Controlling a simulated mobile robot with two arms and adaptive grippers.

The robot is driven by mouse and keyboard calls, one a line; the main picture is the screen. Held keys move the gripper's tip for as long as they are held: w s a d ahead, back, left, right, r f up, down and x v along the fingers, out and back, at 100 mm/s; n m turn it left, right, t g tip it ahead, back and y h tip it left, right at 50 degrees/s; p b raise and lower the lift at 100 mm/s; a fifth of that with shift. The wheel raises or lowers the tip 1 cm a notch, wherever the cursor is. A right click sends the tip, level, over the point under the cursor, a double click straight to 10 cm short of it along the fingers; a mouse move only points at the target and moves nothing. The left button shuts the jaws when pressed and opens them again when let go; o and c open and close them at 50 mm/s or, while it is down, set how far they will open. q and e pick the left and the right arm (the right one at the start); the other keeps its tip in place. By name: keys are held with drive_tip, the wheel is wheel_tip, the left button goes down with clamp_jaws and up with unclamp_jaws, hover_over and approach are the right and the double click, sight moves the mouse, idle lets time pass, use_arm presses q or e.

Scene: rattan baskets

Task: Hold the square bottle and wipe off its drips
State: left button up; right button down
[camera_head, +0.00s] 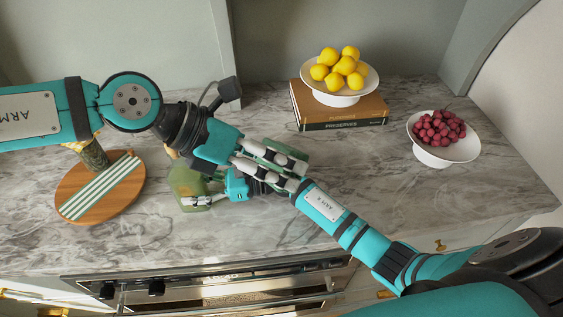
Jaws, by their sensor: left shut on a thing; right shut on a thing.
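A green, see-through square bottle (186,180) is at the middle left of the counter, with a tan stopper-like bit at its upper left. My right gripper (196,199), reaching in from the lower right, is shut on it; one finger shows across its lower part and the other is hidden. My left gripper (290,172) is to the right of the bottle, above my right arm, and shut on a dull green piece (284,152). The fingers partly cover this piece, and I cannot tell whether it is a cloth. I cannot make out any drips.
A round wooden board (128,201) with a green-and-white striped cloth (104,186) and a dark jar-like thing (94,154) is at left. Lemons fill a white stand (337,99) on books (345,121); red fruit fills another stand (432,156). An oven (222,291) is below the front edge.

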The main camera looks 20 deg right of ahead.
use_arm(q)
drive_tip(key=shift+w+a+f+n+t+h, duration=0.35)
drive_tip(key=shift+w+n+t+h, duration=0.15)
drive_tip(key=shift+n+t, duration=0.3)
drive_tip(key=w+a+f+n+t, duration=0.4)
drive_tip(key=a+f+n+t, duration=0.5)
drive_tip(key=n+t, duration=0.1)
drive_tip(key=shift+w+a+f+t, duration=0.25)
drive_tip(key=shift+w+t, duration=0.1)
drive_tip(key=shift+t, duration=0.25)
drive_tip(key=a+f+n+t+y, duration=0.1)
drive_tip(key=a+f, duration=0.2)
drive_tip(key=s+a+f+n+t+y, duration=0.1)
drive_tip(key=a+f+t, duration=0.1)
drive_tip(key=a+f+n+t+y, duration=0.1)
drive_tip(key=a+f+n+t, duration=0.1)
drive_tip(key=a+f, duration=0.1)
drive_tip(key=shift+s+a+f+y, duration=0.35)
drive_tip(key=shift+y, duration=0.05)
drive_tip(key=shift+s+a+f+t, duration=0.1)
drive_tip(key=shift+a+f+t, duration=0.25)
drive_tip(key=shift+a, duration=0.1)
drive_tip(key=shift+n, duration=0.3)
drive_tip(key=shift+a+r+x, duration=0.1)
drive_tip(key=shift+a+x, duration=0.05)
drive_tip(key=shift+x, duration=1.3)
drive_tip(key=shift+a+r+x, duration=0.1)
drive_tip(key=shift+a+x, duration=0.1)
drive_tip(key=shift+x, duration=1.25)
drive_tip(key=shift+w, duration=0.2)
